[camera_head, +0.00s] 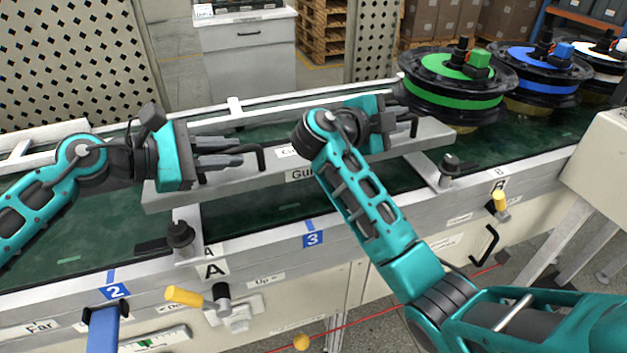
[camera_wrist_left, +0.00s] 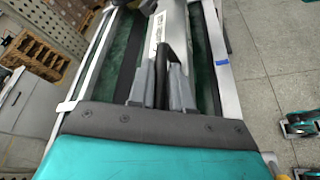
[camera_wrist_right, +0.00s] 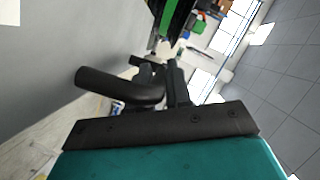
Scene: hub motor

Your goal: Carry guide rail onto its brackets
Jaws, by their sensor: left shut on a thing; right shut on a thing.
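The guide rail (camera_head: 225,193) is a long grey bar lying across the green conveyor, with a black handle near each end. My left gripper (camera_head: 243,161) is shut on its left handle (camera_head: 261,158); that grip also shows in the left wrist view (camera_wrist_left: 162,85). My right gripper (camera_head: 405,127) is shut on the right handle (camera_head: 414,127), partly hidden by my forearm. The left bracket (camera_head: 187,215), by label A, and the right bracket (camera_head: 428,171), by label B, reach under the rail's front edge. I cannot tell whether the rail touches them.
Black knobs stand on the brackets, left (camera_head: 180,236) and right (camera_head: 452,165). Green (camera_head: 455,98) and blue (camera_head: 540,86) banded hub motors sit on the belt at the right. Yellow-handled levers (camera_head: 186,296) project from the conveyor's front. Bare belt (camera_head: 265,210) shows before the rail.

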